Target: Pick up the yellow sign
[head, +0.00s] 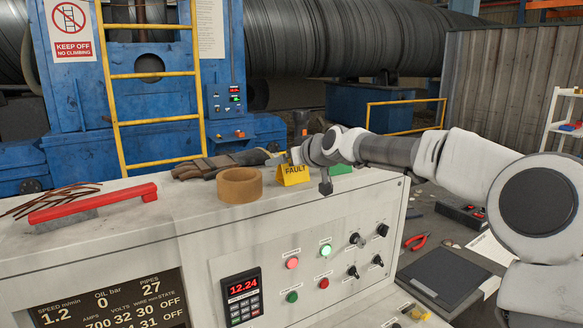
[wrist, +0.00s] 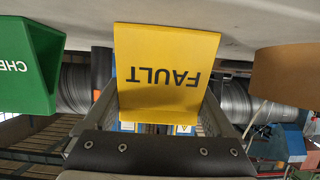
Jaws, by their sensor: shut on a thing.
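The yellow sign (head: 293,176), marked "FAULT", is at the top of the grey console near its front edge in the head view. It fills the middle of the wrist view (wrist: 166,70), where its lettering appears upside down. My gripper (head: 296,157) reaches it from the right, with one finger on each side, and is shut on it. I cannot tell whether the sign still touches the console top. The fingertips are partly hidden by the sign in the wrist view.
A brown tape roll (head: 239,185) and work gloves (head: 218,163) lie left of the sign. A green sign (wrist: 28,66) stands close on its other side. A red-handled tool (head: 92,203) lies further left on the console. Knobs and buttons line the console's front.

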